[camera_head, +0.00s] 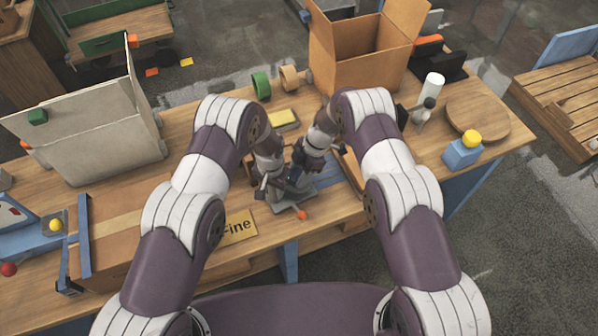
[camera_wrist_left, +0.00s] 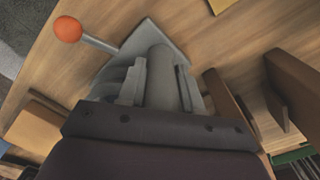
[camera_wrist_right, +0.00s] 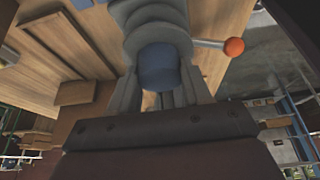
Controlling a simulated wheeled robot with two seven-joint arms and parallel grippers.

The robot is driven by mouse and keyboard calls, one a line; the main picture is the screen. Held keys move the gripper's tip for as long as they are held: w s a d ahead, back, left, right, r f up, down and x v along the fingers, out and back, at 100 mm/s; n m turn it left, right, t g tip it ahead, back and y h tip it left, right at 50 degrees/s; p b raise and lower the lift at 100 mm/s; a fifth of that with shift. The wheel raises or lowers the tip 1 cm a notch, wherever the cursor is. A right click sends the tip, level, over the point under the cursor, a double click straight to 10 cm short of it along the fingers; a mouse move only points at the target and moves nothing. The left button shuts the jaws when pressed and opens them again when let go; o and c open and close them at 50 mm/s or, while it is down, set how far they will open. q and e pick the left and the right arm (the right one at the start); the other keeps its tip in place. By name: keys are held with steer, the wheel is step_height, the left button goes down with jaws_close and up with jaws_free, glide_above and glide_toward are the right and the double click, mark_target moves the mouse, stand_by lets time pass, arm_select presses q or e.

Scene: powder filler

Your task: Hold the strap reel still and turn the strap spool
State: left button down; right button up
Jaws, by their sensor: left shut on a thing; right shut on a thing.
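The strap reel (camera_head: 283,207) is a grey stand with a flat base and an orange-tipped lever near the table's front edge. In the left wrist view its grey upright post (camera_wrist_left: 160,68) stands between the fingers of my left gripper (camera_wrist_left: 160,88), which is shut on it. The strap spool shows in the right wrist view as a blue-grey cylinder (camera_wrist_right: 160,68) below stacked grey discs. My right gripper (camera_wrist_right: 165,90) is shut on this cylinder. The orange ball (camera_wrist_right: 234,47) of the lever lies right of it. In the head view my wrists hide much of reel and spool.
An open cardboard box (camera_head: 357,62) and green and tan tape rolls stand behind. A large grey box (camera_head: 92,130) is at left. A blue block with a yellow top (camera_head: 463,152) is at right.

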steer(key=m+t, duration=0.1)
steer(key=m, duration=0.2)
steer(key=shift+m+t, duration=0.3)
steer(key=shift+m, duration=0.1)
steer(key=shift+s+r+m+t, duration=0.1)
steer(key=shift+m+t, duration=0.6)
steer(key=shift+m, duration=1.2)
steer(key=o, duration=1.1)
steer(key=shift+c, duration=0.2)
steer(key=v, duration=1.2)
steer(key=shift+s+a, duration=0.15)
